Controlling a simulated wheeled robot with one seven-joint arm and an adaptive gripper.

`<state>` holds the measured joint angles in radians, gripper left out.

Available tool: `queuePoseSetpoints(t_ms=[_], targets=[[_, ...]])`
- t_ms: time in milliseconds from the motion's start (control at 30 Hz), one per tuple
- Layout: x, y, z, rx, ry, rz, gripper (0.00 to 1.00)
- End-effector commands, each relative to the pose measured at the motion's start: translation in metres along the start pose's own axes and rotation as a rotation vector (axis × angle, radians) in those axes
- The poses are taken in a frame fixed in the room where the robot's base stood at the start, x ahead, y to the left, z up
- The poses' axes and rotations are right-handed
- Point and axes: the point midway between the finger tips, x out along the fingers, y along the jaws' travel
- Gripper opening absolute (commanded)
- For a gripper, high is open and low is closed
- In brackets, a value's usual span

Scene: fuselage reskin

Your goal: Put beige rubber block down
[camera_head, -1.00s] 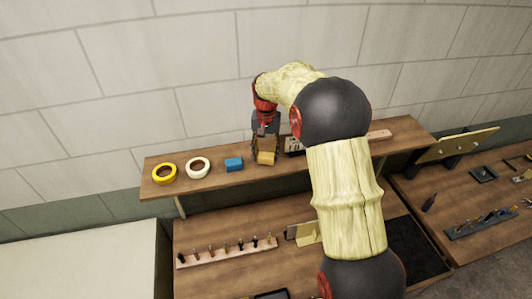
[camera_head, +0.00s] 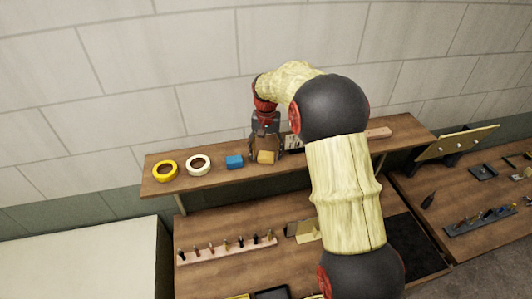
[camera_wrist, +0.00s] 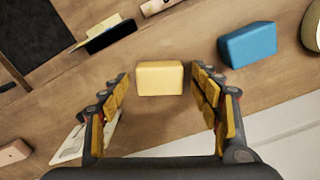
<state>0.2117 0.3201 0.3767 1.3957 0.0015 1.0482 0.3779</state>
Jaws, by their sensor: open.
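The beige rubber block (camera_head: 266,157) sits on the wooden shelf (camera_head: 215,182), to the right of a blue block (camera_head: 234,162). My gripper (camera_head: 265,147) is over the shelf at the block. In the wrist view, the beige block (camera_wrist: 160,78) lies between and just beyond the fingertips of my open gripper (camera_wrist: 161,84), with a gap on both sides. The blue block (camera_wrist: 248,45) is to the right in that view. The block's far side is hidden.
A yellow ring (camera_head: 165,171) and a white ring (camera_head: 198,165) lie left on the shelf. A white card (camera_head: 293,142) stands close right of my gripper. The workbench below holds a rack of small tools (camera_head: 228,248). The wall is close behind the shelf.

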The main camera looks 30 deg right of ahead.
Motion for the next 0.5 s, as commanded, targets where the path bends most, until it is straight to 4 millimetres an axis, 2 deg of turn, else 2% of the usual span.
queuePoseSetpoints(t_ms=[167,500], targets=[[-0.02,-0.001,-0.002,0.0,0.006,-0.002,0.63],[-0.087,0.0,-0.001,0.0,0.005,-0.002,0.63]])
